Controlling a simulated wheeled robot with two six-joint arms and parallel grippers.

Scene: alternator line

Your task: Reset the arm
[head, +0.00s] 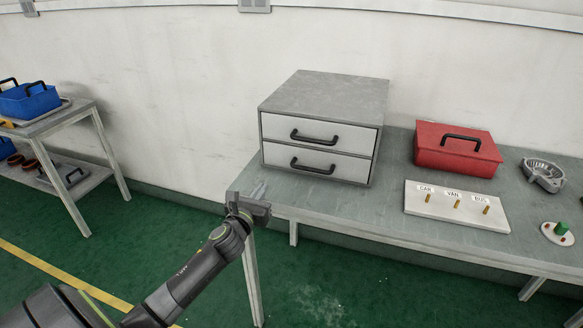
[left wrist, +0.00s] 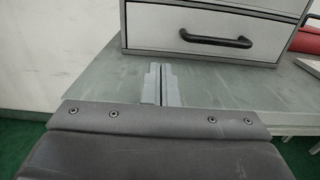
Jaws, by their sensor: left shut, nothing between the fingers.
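My left arm comes in from the lower left in the head view. Its gripper (head: 258,192) is at the left end of the grey workbench (head: 335,200), in front of and left of the drawer cabinet. In the left wrist view the two fingers (left wrist: 158,82) lie together, shut and empty, pointing toward the bench top and the cabinet. My right gripper is not in view.
A grey cabinet (head: 320,95) with two closed drawers stands on the bench. To its right are a red toolbox (head: 455,155), a white board (head: 450,212) with labelled pegs, and a metal housing (head: 542,174). A shelf cart (head: 45,125) stands left.

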